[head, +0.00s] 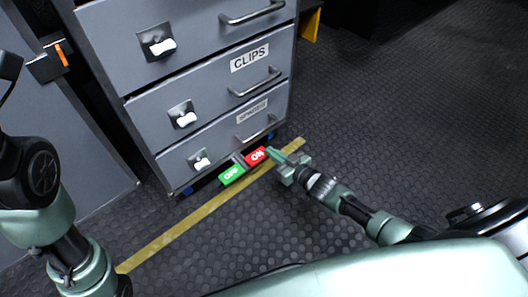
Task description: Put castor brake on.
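The castor brake is a rocker pedal at the foot of a grey drawer cabinet (140,85). It has a red ON half (257,156) on the right and a green OFF half (232,174) on the left. My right gripper (273,154) is low at the pedal's right end, its narrow tip beside the red ON half. Its fingers look closed together, with nothing seen between them. I cannot tell whether the tip touches the pedal. My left arm shows at the left edge, but its gripper is out of view.
The cabinet has drawers with bar handles and white latches; two carry labels, one reading CLIPS (249,58). Blue castors (187,191) show under it. A yellow floor stripe (190,219) runs in front. The dark studded floor (400,110) is open to the right.

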